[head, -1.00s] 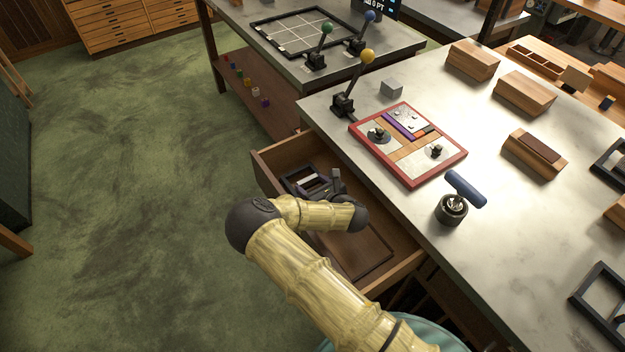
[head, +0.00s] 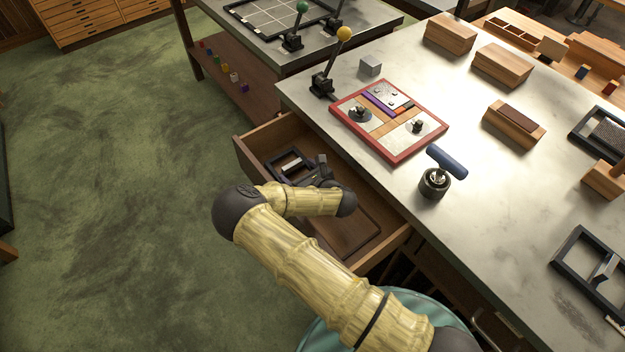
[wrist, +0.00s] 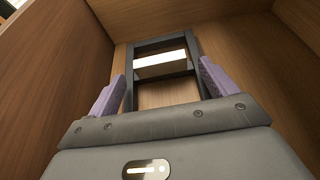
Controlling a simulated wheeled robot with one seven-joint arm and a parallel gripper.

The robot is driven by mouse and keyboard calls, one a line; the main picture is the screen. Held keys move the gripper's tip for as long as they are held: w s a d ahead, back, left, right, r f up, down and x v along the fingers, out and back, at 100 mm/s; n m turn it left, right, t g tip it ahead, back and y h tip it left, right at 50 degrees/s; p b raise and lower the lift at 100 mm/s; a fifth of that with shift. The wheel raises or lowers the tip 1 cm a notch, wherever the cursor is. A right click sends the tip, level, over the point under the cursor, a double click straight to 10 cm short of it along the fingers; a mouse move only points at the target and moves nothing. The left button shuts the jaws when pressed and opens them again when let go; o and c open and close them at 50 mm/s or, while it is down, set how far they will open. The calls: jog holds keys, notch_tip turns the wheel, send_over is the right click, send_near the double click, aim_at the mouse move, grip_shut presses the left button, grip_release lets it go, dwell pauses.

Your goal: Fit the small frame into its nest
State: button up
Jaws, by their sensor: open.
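The small frame (wrist: 128,95), dark grey with a pale-topped crossbar, lies on the floor of the open drawer. In the head view it (head: 282,166) shows at the drawer's far end, partly hidden by my gripper (head: 318,172). In the wrist view my gripper (wrist: 160,74) is open, its two purple fingers spread at the outer left and right of the frame. The near end of the frame is hidden behind the gripper body, and I cannot tell whether the fingers touch it. I cannot identify the nest with certainty.
The wooden drawer (head: 256,172) has walls close around my gripper. Above it, the worktop (head: 470,235) carries a red-bordered puzzle board (head: 388,150), a blue-handled tool (head: 446,162), a yellow-knobbed lever (head: 330,72), wooden blocks and a larger dark frame (head: 562,262). Green floor lies free at left.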

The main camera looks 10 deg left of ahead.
jog(key=v, duration=1)
jog(key=shift+s+d+r, duration=0.15)
jog(key=shift+r, duration=0.05)
dwell(0.3)
